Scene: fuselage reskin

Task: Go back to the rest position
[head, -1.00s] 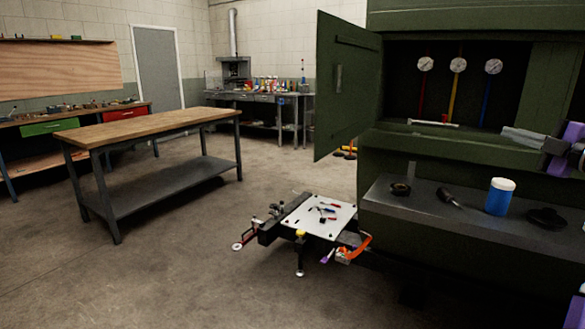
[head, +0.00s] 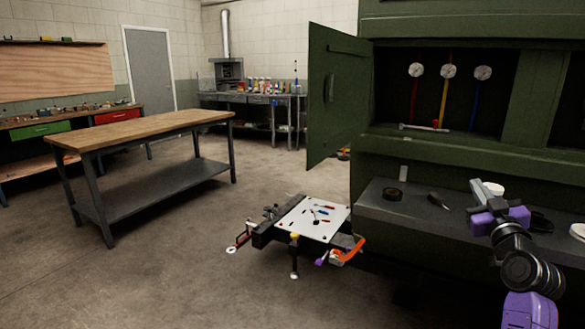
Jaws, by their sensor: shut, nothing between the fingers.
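My gripper (head: 477,187) shows at the right of the head view, above the green machine's ledge. Its grey fingers look closed, with nothing seen between them. My purple and black wrist is below it and partly covers the things on the ledge. The fingers are in front of a white-lidded jar (head: 496,189), whose body is mostly hidden. My gripper is outside the open compartment (head: 395,105).
The green door (head: 335,95) stands open to the left. Gauges and a pale rod with a red part (head: 424,128) are in the compartment. The ledge (head: 372,206) holds a black ring (head: 392,194) and a dark tool (head: 438,201). A white tool board (head: 300,222) and a wooden-topped bench (head: 140,130) stand left.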

